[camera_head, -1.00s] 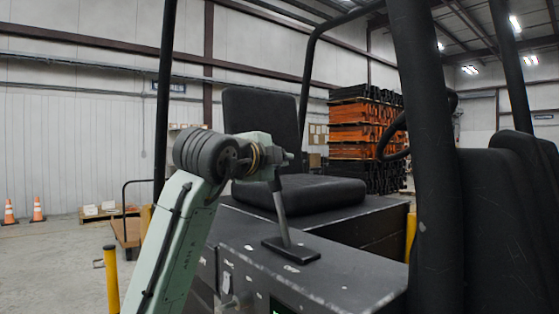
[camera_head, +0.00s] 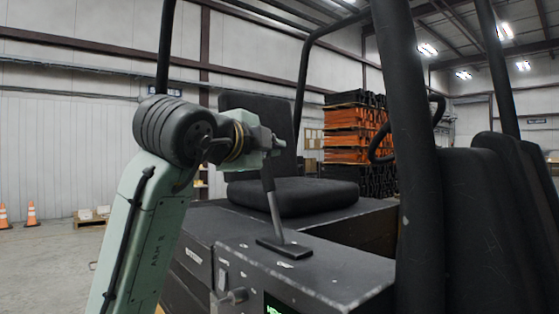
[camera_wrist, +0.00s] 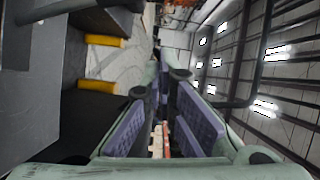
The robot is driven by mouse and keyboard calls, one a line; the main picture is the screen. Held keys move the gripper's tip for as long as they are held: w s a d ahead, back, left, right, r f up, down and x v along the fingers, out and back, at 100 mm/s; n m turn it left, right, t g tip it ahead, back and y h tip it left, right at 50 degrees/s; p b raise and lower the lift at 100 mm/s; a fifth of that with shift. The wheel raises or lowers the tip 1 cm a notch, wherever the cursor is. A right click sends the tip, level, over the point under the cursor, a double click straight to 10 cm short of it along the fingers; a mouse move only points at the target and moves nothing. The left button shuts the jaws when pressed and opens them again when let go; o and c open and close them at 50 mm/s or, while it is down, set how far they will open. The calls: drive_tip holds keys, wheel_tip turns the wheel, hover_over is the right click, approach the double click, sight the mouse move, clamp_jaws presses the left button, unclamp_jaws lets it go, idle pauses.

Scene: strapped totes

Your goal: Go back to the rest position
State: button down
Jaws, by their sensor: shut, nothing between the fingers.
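My arm (camera_head: 150,230) rises from the lower left of the head view, with a dark ribbed joint at its bend. My gripper shows in the wrist view (camera_wrist: 164,68), with its fingers and purple pads pointing away from the camera. It is shut and empty. The gripper's fingers cannot be made out in the head view. No object is held.
A black vehicle fills the middle, with a seat (camera_head: 290,193), a lever (camera_head: 274,215) and a roll bar (camera_head: 410,120) at right. Orange and black stacked totes (camera_head: 352,135) stand behind. Traffic cones (camera_head: 31,213) stand on open floor at left. Yellow posts (camera_wrist: 100,87) show in the wrist view.

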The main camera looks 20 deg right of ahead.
drive_tip(key=shift+s+a+r, duration=0.15)
drive_tip(key=shift+s+a, duration=0.35)
drive_tip(key=shift+a, duration=0.05)
